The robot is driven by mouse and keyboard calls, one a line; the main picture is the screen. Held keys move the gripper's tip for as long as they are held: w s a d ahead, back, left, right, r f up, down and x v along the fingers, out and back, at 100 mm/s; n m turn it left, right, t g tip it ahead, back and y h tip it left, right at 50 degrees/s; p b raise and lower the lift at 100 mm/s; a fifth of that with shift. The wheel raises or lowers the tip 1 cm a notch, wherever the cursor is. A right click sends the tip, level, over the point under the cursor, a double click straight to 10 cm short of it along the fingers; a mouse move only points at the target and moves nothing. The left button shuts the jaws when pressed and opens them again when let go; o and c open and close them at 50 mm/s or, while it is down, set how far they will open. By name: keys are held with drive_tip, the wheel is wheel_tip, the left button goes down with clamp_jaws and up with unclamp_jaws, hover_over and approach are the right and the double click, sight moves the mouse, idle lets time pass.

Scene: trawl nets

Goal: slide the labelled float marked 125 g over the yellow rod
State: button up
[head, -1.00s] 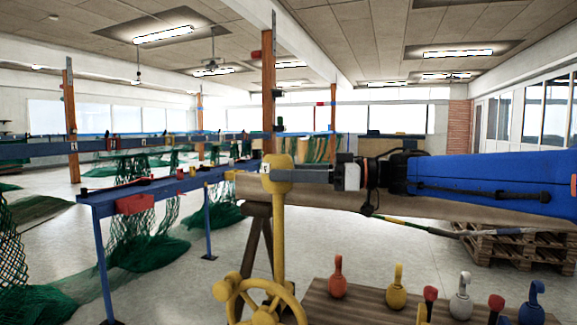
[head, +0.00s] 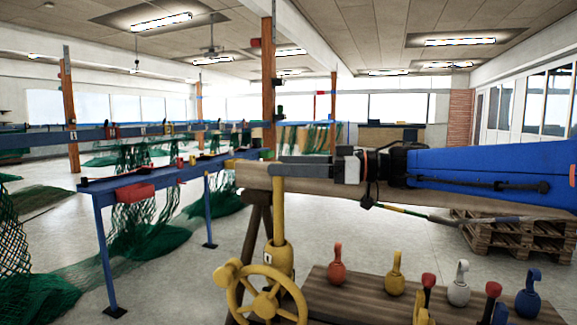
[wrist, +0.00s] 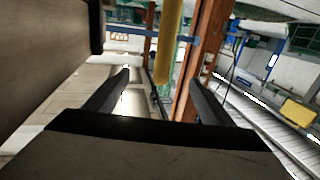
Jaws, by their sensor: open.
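The yellow float (head: 281,257) sits low around the upright yellow rod (head: 279,212), just above a yellow handwheel (head: 262,302). A small white label shows on its left side, but I cannot read its marking. My gripper (head: 278,170) is at the top of the rod, well above the float and apart from it. Its jaws are open. In the wrist view the yellow rod (wrist: 169,45) shows beyond and between the two spread fingers. I cannot tell whether a finger touches the rod.
A brown board (head: 350,299) at the lower right carries several hooked floats, red, yellow, white and blue. A wooden beam (head: 250,177) lies behind my gripper. A blue bench (head: 165,180) with green nets stands at left. Pallets (head: 510,235) are at the right.

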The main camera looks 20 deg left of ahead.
wheel_tip(320, 180, up, 10)
idle(0.6)
idle(0.9)
